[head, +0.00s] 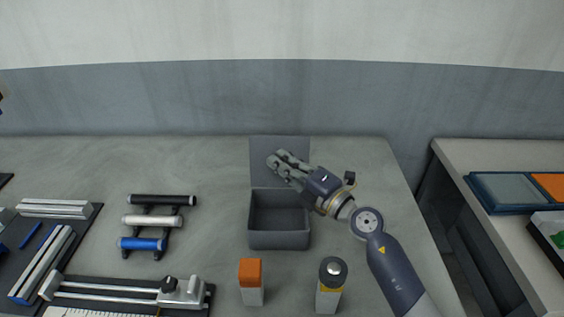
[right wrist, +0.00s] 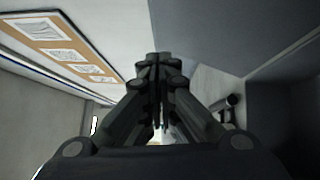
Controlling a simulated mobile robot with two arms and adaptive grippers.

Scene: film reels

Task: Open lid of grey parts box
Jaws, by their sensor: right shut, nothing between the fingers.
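The grey parts box (head: 279,241) stands on the table, and its inside looks empty. Its lid (head: 262,150) stands upright at the back edge, so the box is open. My right gripper (head: 275,160) is shut and empty, in front of the lid and above the back of the box. In the right wrist view the gripper (right wrist: 158,60) has its fingers together, with the grey lid (right wrist: 205,35) close behind and to the right. I cannot tell whether the fingers touch the lid. My left gripper is not in view.
A rack with three rolls (head: 152,222) is to the left, beside metal-railed devices (head: 130,292). A side table (head: 480,155) with trays is at the right.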

